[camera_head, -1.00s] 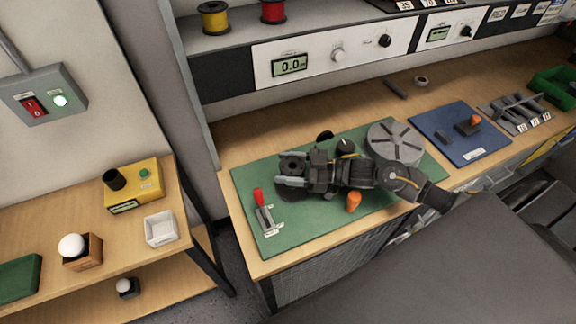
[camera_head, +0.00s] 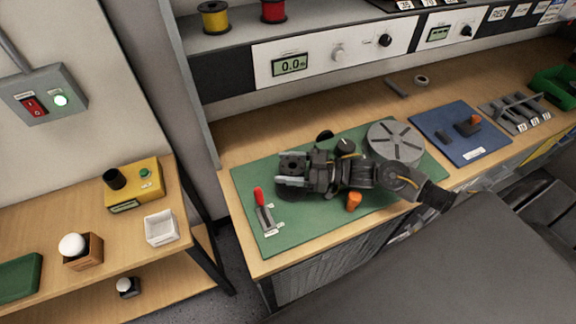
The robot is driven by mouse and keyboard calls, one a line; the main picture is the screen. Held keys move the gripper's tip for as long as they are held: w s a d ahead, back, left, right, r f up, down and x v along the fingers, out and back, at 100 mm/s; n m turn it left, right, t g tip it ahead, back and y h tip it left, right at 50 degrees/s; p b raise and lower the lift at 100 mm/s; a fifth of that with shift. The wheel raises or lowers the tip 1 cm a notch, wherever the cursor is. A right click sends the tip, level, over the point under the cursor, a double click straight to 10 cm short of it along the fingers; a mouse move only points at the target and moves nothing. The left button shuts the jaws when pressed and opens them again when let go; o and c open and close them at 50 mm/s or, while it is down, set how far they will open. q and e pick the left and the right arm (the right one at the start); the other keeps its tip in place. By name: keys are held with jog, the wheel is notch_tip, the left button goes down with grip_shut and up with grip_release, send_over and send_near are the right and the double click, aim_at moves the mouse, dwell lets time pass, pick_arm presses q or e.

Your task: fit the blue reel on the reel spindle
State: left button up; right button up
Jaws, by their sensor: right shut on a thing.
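No blue reel stands out in the head view. A yellow reel (camera_head: 214,17) and a red reel (camera_head: 273,11) stand on the shelf at the top. My right gripper (camera_head: 291,169) reaches in from the right over the green mat and is shut on a dark round thing (camera_head: 292,163) with a hole in its middle. A dark round base (camera_head: 290,194) shows just below the fingers; I cannot tell whether the held thing touches it. I cannot make out the reel spindle for certain. My left gripper is out of view.
The green mat (camera_head: 318,229) also bears a red-handled lever (camera_head: 262,209), an orange knob (camera_head: 354,201) and a grey slotted disc (camera_head: 396,142). A blue mat (camera_head: 456,148) lies to the right. A side table with a yellow box (camera_head: 134,184) stands left, across a gap.

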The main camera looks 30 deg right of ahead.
aim_at(294, 170)
jog(key=shift+r+p, duration=0.9)
jog(key=shift+r, duration=0.25)
jog(key=shift+a, duration=0.1)
jog(key=shift+a+r, duration=0.25)
jog(key=r+m+t+h, duration=0.1)
jog(key=r+t+h, duration=0.1)
jog(key=s+r+m+t+h, duration=0.1)
jog(key=r+m+t, duration=0.1)
jog(key=s+r+m+t+h+b, duration=0.1)
jog(key=r+m+h, duration=0.1)
jog(key=shift+d+r+t+h, duration=0.25)
jog(key=shift+r+t+h, duration=0.05)
jog(key=shift+r+t, duration=0.1)
jog(key=shift+s+d+r+m+h, duration=0.1)
jog(key=shift+s+d+m+h, duration=0.05)
jog(key=shift+d+m+h, duration=0.2)
